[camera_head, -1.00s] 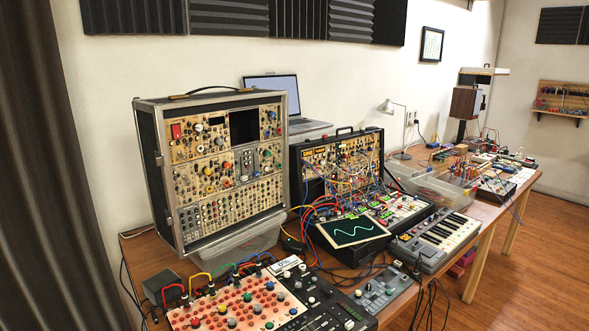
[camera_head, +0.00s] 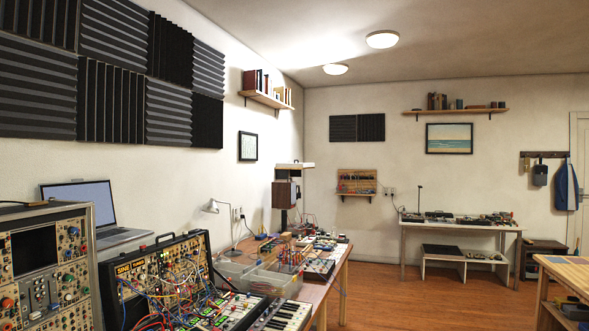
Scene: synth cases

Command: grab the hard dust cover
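I cannot make out a hard dust cover for certain in this view. A pale, flat, lid-like piece (camera_head: 294,165) sits above a brown wooden speaker box (camera_head: 285,195) at the far part of the left workbench; I cannot tell what it is. A clear plastic bin (camera_head: 262,281) stands on the same bench, behind the small keyboard (camera_head: 285,316). Neither of my grippers is in view.
The left bench also holds modular synth cases (camera_head: 165,275), a laptop (camera_head: 82,208) and a desk lamp (camera_head: 213,207). A far table (camera_head: 460,226) carries gear. A wooden-topped table (camera_head: 570,270) stands at right. Wooden floor (camera_head: 400,305) between them is clear.

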